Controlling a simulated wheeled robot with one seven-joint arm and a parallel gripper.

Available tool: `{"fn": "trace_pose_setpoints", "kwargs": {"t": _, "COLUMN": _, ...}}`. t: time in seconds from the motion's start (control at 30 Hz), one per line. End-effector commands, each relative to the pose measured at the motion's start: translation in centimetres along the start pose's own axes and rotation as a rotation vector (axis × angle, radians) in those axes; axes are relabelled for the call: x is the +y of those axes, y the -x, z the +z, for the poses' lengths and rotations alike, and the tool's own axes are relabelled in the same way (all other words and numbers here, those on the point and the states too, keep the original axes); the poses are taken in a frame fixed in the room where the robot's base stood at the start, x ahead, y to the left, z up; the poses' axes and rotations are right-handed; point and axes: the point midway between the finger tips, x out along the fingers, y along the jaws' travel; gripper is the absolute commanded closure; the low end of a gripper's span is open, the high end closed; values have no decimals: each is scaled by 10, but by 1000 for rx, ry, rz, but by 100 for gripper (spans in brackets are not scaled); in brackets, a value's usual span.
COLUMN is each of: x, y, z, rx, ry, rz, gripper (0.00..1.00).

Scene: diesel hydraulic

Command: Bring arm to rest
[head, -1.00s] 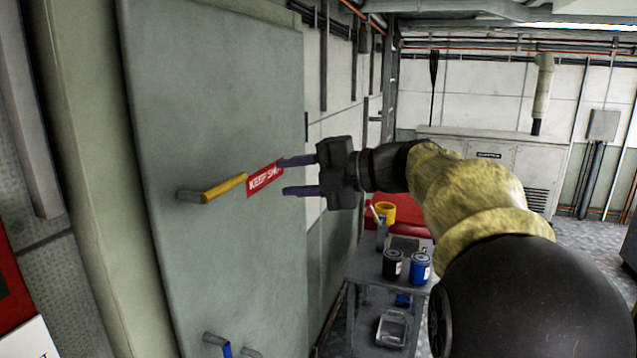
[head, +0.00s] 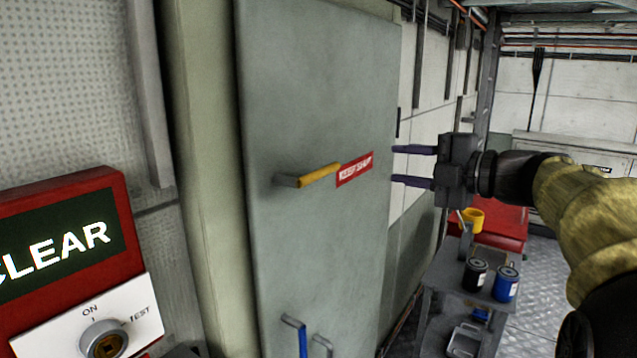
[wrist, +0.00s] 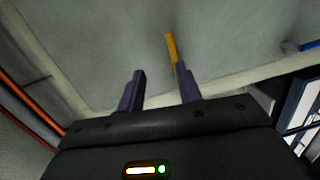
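My gripper (head: 413,166) is on the right in the head view, held out in the air with its two fingers apart and nothing between them. The fingers point left toward a grey door (head: 300,90) with a red "KEEP SHUT" sign (head: 354,169) and a yellow-gripped handle (head: 318,176). The fingertips overlap the door's right edge in the picture; I see no grip on the handle. In the wrist view the two fingers (wrist: 158,92) stand apart, with the yellow handle (wrist: 171,47) beyond the right finger.
A grey cart (head: 452,283) with a black can (head: 474,274) and a blue can (head: 506,283) stands below my arm. Floor shows at right.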

Motion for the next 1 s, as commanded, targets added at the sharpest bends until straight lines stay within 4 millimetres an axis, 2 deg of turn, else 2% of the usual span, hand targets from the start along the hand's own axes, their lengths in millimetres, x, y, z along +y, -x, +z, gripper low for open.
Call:
{"fn": "trace_pose_setpoints", "kwargs": {"t": 0.17, "x": -16, "y": -26, "z": 32, "rx": -199, "ry": -241, "rz": 158, "gripper": 65}}
{"fn": "trace_pose_setpoints", "kwargs": {"t": 0.27, "x": -40, "y": -33, "z": 51, "rx": -336, "ry": -410, "rz": 215, "gripper": 65}}
{"fn": "trace_pose_setpoints", "kwargs": {"t": 0.37, "x": -76, "y": -35, "z": 66, "rx": -482, "ry": -594, "rz": 239, "gripper": 65}}
{"fn": "trace_pose_setpoints", "kwargs": {"t": 0.47, "x": -124, "y": -33, "z": 73, "rx": -633, "ry": -787, "rz": 230, "gripper": 65}}
{"fn": "trace_pose_setpoints", "kwargs": {"t": 0.53, "x": -163, "y": -30, "z": 71, "rx": -742, "ry": -924, "rz": 204, "gripper": 65}}
{"fn": "trace_pose_setpoints", "kwargs": {"t": 0.67, "x": -240, "y": -17, "z": 52, "rx": -942, "ry": -1168, "rz": 116, "gripper": 65}}
{"fn": "trace_pose_setpoints", "kwargs": {"t": 0.7, "x": -262, "y": -12, "z": 42, "rx": -1000, "ry": -1235, "rz": 81, "gripper": 65}}
{"fn": "trace_pose_setpoints", "kwargs": {"t": 0.77, "x": -294, "y": -4, "z": 25, "rx": -1084, "ry": -1331, "rz": 24, "gripper": 65}}
{"fn": "trace_pose_setpoints", "kwargs": {"t": 0.9, "x": -360, "y": 20, "z": -25, "rx": -1274, "ry": -1532, "rz": -128, "gripper": 65}}
{"fn": "trace_pose_setpoints", "kwargs": {"t": 1.0, "x": -396, "y": 37, "z": -66, "rx": -1396, "ry": -1656, "rz": -245, "gripper": 65}}
